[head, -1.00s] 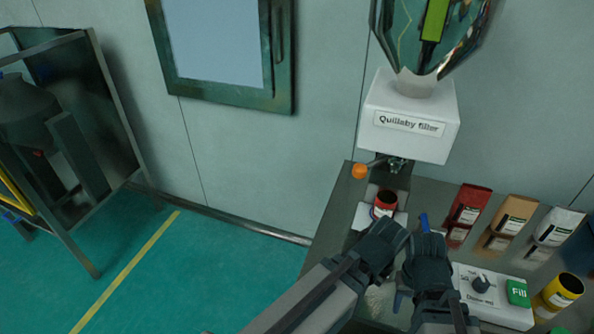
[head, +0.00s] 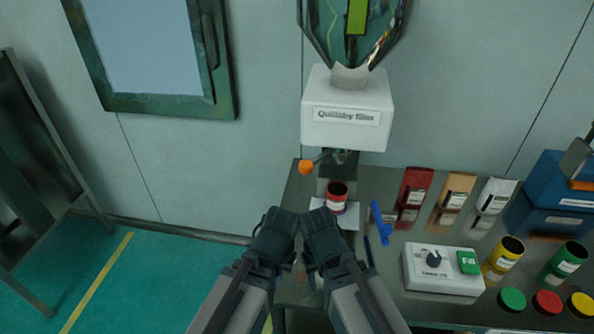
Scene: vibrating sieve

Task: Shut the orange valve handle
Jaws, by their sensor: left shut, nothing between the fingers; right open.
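The orange valve handle (head: 306,167) is a round knob on a short dark lever. It sticks out to the left beneath the white Quillaby filler box (head: 346,110). A red can (head: 337,196) stands below the valve on a white plate. My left gripper (head: 281,213) is shut and empty, below and slightly left of the knob, apart from it. My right gripper (head: 318,214) is beside it, in front of the red can; its fingers are partly hidden from this angle. Neither gripper touches the handle.
A control box (head: 443,270) with a dial and green Fill button sits right of the grippers. A blue tool (head: 379,223) lies beside my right gripper. Red, tan and white bags, a yellow can (head: 503,258) and a green can (head: 562,262) stand further right.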

